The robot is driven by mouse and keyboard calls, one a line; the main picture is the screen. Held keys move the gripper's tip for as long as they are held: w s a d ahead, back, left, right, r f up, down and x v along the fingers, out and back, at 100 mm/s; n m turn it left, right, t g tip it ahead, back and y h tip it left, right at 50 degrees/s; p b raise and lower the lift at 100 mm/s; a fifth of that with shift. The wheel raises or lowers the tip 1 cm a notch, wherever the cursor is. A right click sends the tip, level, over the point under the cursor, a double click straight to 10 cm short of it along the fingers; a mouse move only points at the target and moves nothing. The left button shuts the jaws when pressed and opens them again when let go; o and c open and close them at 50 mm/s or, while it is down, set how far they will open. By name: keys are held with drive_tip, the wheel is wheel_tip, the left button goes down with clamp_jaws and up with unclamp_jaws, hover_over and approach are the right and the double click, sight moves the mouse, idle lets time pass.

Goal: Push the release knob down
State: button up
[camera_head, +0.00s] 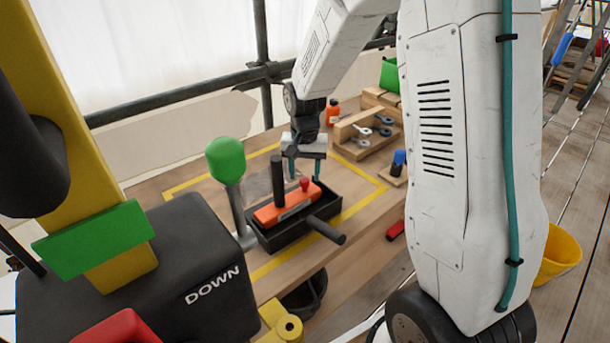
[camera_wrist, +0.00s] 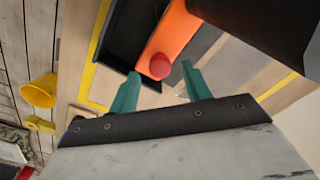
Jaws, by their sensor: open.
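The small red round knob (camera_head: 304,184) stands on the orange body (camera_head: 285,207) of a tool lying in a black tray (camera_head: 268,245) on the bench. I take this knob to be the release knob. It also shows in the wrist view (camera_wrist: 160,66), where it appears between the teal fingertips of my gripper. My gripper (camera_head: 304,174) is open and points down above the tray, close to the knob. I cannot tell whether the fingers touch it. A black upright handle (camera_head: 278,182) rises from the orange body, left of my gripper.
A green-topped lever (camera_head: 226,162) stands left of the tray. A black bar (camera_head: 327,230) sticks out at the tray's front right. A wooden rack (camera_head: 368,135) with grey parts and an orange bottle (camera_head: 333,112) stand behind. A black box marked DOWN (camera_head: 205,285) fills the near left.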

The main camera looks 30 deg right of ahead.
drive_tip(key=shift+f, duration=0.85)
clamp_jaws()
drive_tip(key=shift+f, duration=0.5)
unclamp_jaws()
